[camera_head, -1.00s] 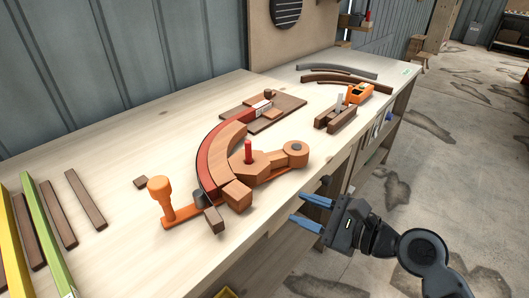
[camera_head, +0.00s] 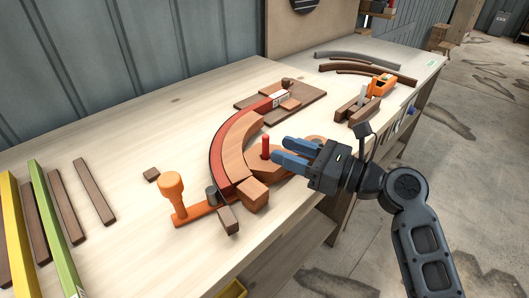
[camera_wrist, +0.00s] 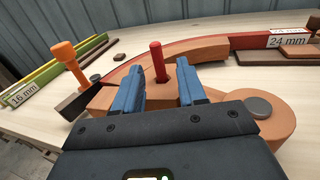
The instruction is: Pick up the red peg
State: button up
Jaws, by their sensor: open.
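The red peg (camera_head: 265,147) stands upright in an orange-brown wooden block (camera_head: 262,160) beside the inner side of the curved stringer. In the wrist view the red peg (camera_wrist: 158,62) shows between and just beyond my gripper's two blue fingers, apart from both. My gripper (camera_head: 280,151) is open and empty, with its fingertips close to the right of the peg in the head view. In the wrist view my gripper (camera_wrist: 158,82) has one finger on each side of the peg. The peg's foot is set into the block. My gripper hides part of the block and its rounded end.
The curved stringer (camera_head: 231,140) with a red strip bends behind the peg. An orange clamp knob (camera_head: 172,185) stands left. Yellow and green strips lie far left. The bench's left middle is mostly clear.

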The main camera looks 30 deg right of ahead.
aim_at(266, 145)
jog(key=shift+x, duration=2.8)
jog(key=shift+s+f, duration=0.15)
jog(key=shift+c, duration=0.5)
grip_shut()
